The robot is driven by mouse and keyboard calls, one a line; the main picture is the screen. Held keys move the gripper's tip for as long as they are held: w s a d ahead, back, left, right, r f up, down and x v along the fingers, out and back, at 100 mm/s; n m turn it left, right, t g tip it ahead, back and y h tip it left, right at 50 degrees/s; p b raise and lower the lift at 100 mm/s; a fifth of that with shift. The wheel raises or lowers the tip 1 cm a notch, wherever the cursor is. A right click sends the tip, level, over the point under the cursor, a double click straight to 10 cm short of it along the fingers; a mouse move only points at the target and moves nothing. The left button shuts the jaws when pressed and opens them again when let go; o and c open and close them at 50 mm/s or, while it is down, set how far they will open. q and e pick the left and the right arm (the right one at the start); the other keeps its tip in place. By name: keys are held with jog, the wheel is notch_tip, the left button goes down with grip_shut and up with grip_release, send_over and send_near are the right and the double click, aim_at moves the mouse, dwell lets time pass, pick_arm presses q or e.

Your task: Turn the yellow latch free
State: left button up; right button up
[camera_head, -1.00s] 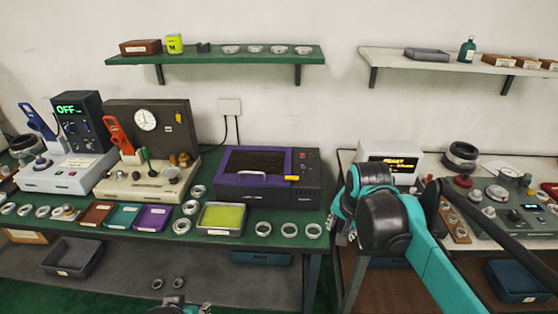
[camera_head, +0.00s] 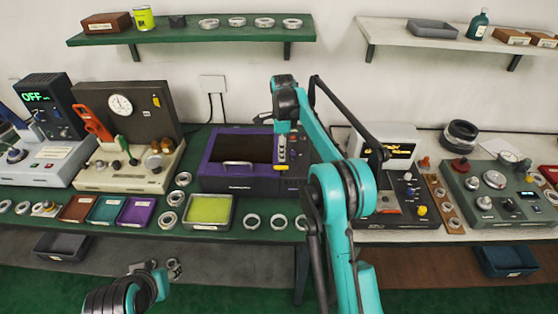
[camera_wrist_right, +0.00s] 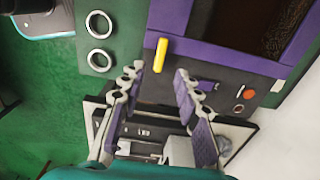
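The yellow latch (camera_wrist_right: 160,55) is a short bar on the front edge of a purple and black oven-like machine (camera_head: 228,182). In the right wrist view it lies between the fingertips of my right gripper (camera_wrist_right: 160,71), which are spread with a clear gap on both sides. The right gripper (camera_head: 282,150) is at the right side of the machine's front in the head view, where it partly covers the latch. My left arm (camera_head: 125,293) shows at the bottom left; its fingers are not clear.
Several metal rings (camera_head: 251,221) and a tray with a yellow-green pad (camera_head: 209,226) lie in front of the machine. A grey machine with dials (camera_head: 493,205) stands at the right. A green shelf (camera_head: 200,35) hangs above.

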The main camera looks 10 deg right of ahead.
aim_at(282, 166)
notch_tip(282, 166, down, 6)
jog(key=shift+f+b, duration=0.15)
jog(key=shift+b, duration=0.7)
grip_shut()
